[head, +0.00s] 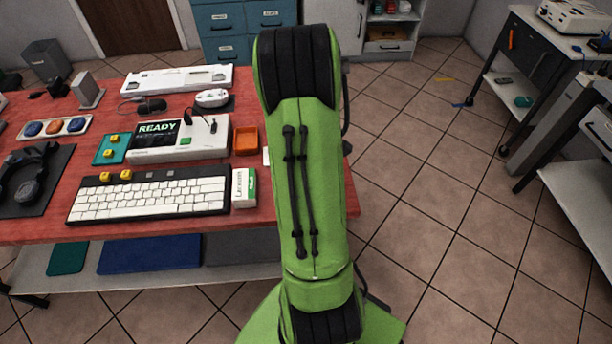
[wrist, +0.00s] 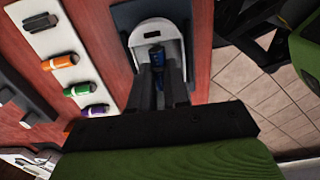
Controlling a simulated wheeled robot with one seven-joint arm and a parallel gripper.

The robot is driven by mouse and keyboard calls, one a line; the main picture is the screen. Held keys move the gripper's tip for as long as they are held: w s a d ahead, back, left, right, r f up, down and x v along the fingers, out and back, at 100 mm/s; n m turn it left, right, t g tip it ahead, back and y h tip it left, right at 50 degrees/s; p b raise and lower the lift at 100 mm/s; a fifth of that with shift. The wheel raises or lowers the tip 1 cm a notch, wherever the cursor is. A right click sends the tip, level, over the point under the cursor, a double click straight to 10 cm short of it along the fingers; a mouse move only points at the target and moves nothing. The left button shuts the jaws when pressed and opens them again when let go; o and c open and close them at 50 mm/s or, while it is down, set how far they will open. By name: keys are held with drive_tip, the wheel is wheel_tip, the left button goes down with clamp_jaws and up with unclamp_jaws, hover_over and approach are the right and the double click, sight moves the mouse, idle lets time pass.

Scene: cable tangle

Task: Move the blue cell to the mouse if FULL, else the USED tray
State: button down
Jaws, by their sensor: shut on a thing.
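My gripper (wrist: 160,75) is shut on the blue cell (wrist: 156,57) in the wrist view. The cell is at the dark open bay of a white rounded device (wrist: 137,40), which looks like the mouse. I cannot tell whether the cell is in the bay or just above it. The device lies against a dark pad (wrist: 150,10). In the head view my arm hides the gripper and the cell. A small orange open tray (head: 246,140) stands left of my arm. I see no label on it.
A white rack (wrist: 62,45) with orange, green and purple cells lies left of the gripper. A white tester (head: 185,153) shows READY on its screen. A keyboard (head: 150,198) and another white rounded device (head: 211,97) are on the red table. Floor lies to the right.

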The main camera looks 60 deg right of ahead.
drive_tip(key=shift+f+b, duration=0.45)
idle(0.8)
drive_tip(key=c, duration=1.4)
unclamp_jaws()
drive_tip(key=shift+r, duration=0.1)
drive_tip(key=shift+r+p, duration=1.4)
drive_tip(key=shift+r, duration=0.3)
drive_tip(key=shift+o, duration=0.5)
